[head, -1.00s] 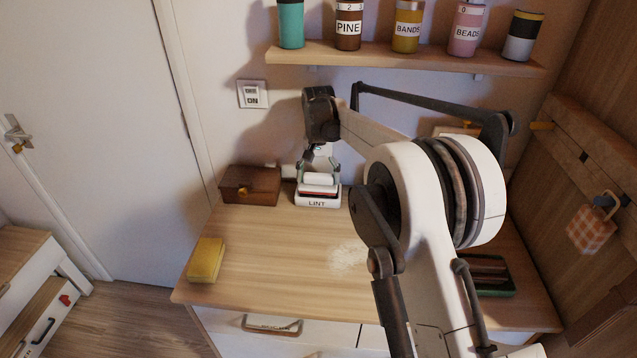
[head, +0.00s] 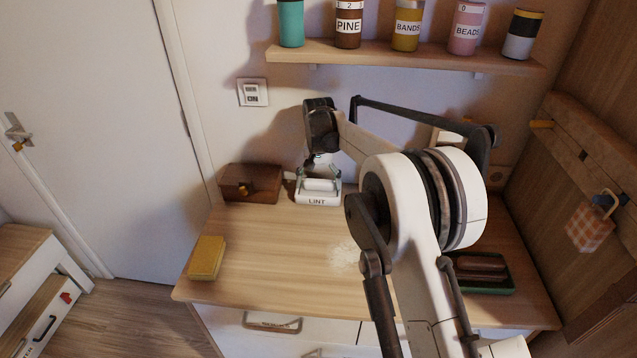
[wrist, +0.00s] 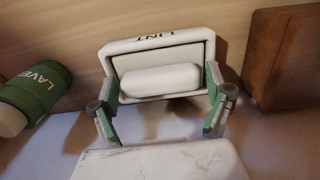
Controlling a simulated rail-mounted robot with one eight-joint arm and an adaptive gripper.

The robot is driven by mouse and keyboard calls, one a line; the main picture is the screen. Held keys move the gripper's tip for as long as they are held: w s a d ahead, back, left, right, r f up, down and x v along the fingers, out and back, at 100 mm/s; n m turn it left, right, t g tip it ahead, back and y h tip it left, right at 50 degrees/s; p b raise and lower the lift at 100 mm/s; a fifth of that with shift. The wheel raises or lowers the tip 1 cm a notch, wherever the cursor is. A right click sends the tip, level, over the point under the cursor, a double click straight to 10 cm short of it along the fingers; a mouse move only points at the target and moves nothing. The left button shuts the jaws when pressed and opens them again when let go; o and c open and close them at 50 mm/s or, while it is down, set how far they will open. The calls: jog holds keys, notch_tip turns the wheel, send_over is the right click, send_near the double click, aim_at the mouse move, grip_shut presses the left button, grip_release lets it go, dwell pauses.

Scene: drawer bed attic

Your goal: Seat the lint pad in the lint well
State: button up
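The white lint pad (wrist: 160,81) lies inside the rim of the lint well (wrist: 125,47), a white box marked LINT. In the head view, the lint pad (head: 321,185) shows low in the well (head: 318,201), at the back of the desk. My gripper (wrist: 160,76) is open, its green-padded fingers spread at the two ends of the pad. The right finger seems slightly apart from the pad; at the left I cannot tell. In the head view my gripper (head: 320,176) is just above the well. The pad's underside is hidden.
A brown box (head: 250,183) stands close to the left of the well. A green cylinder (wrist: 38,92) lies on the other side in the wrist view. A yellow block (head: 207,257) and a green tray (head: 490,287) are farther off.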

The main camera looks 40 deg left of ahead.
aim_at(318, 181)
jog(key=shift+o, duration=0.7)
jog(key=shift+r, duration=0.25)
notch_tip(318, 181, up, 7)
jog(key=shift+r, duration=0.2)
